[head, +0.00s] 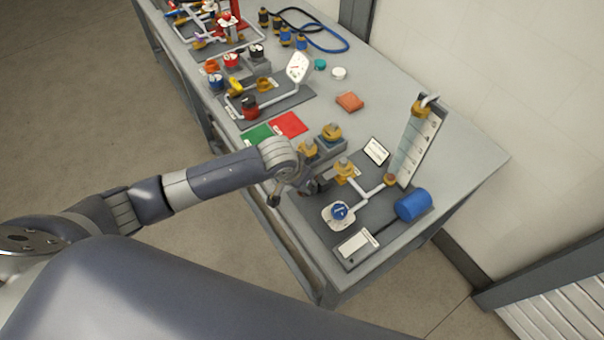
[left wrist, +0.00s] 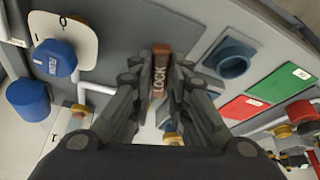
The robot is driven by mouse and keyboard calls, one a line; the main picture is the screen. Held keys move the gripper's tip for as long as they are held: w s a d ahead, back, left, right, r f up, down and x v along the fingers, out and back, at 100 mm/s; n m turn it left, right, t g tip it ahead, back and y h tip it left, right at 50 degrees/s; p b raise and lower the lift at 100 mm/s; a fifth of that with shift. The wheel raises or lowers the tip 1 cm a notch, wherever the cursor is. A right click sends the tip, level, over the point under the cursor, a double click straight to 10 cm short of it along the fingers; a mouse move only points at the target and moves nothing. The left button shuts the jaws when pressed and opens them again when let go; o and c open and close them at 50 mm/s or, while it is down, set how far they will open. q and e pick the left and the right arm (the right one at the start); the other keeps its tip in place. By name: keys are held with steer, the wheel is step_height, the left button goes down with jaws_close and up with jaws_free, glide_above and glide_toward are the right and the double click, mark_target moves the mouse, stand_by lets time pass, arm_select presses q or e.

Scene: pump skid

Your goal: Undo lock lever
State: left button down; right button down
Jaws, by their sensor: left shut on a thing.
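The lock lever (left wrist: 160,70) is a brown bar with the word LOCK on it, in the upper middle of the left wrist view. My left gripper (left wrist: 162,90) has its dark fingers on both sides of the lever and is shut on it. In the head view, my left gripper (head: 312,187) is at the left edge of the dark skid panel (head: 305,205). The lever is hidden behind the gripper and arm there. My right gripper is in neither view.
A blue FLOW knob (head: 340,211) on a white plate and a blue cylinder (head: 413,204) are close by. Yellow-capped valves (head: 332,132) stand behind the gripper. Red (head: 289,124) and green (head: 257,135) mats lie further back. The floor left of the bench is clear.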

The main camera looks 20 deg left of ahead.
arm_select(q)
steer(key=shift+s+d+r+n+y+p, duration=0.15)
steer(key=shift+d+n+p, duration=0.15)
steer(key=shift+n, duration=0.2)
steer(key=shift+d+r+n+y+p, duration=0.1)
steer(key=shift+d+n+y+p, duration=0.05)
steer(key=shift+n+p, duration=0.3)
steer(key=shift+d+f+n+y, duration=0.2)
steer(key=shift+d+n+y, duration=0.2)
steer(key=shift+n, duration=0.65)
steer(key=n+y, duration=0.1)
steer(key=n, duration=0.1)
steer(key=d+n, duration=0.1)
steer(key=n, duration=0.1)
steer(key=shift+w+d+y, duration=0.15)
steer(key=shift+w+y, duration=0.05)
steer(key=shift+y, duration=0.2)
steer(key=shift+w+d+n+g+y, duration=0.15)
steer(key=shift+n+y, duration=0.1)
steer(key=shift+n, duration=0.5)
steer(key=shift+w+d+n+g+y, duration=0.15)
steer(key=shift+n+g+y, duration=0.05)
steer(key=shift+n, duration=0.6)
steer(key=shift+w+d+n+g+y, duration=0.15)
steer(key=shift+n+y, duration=0.1)
steer(key=shift+n, duration=0.5)
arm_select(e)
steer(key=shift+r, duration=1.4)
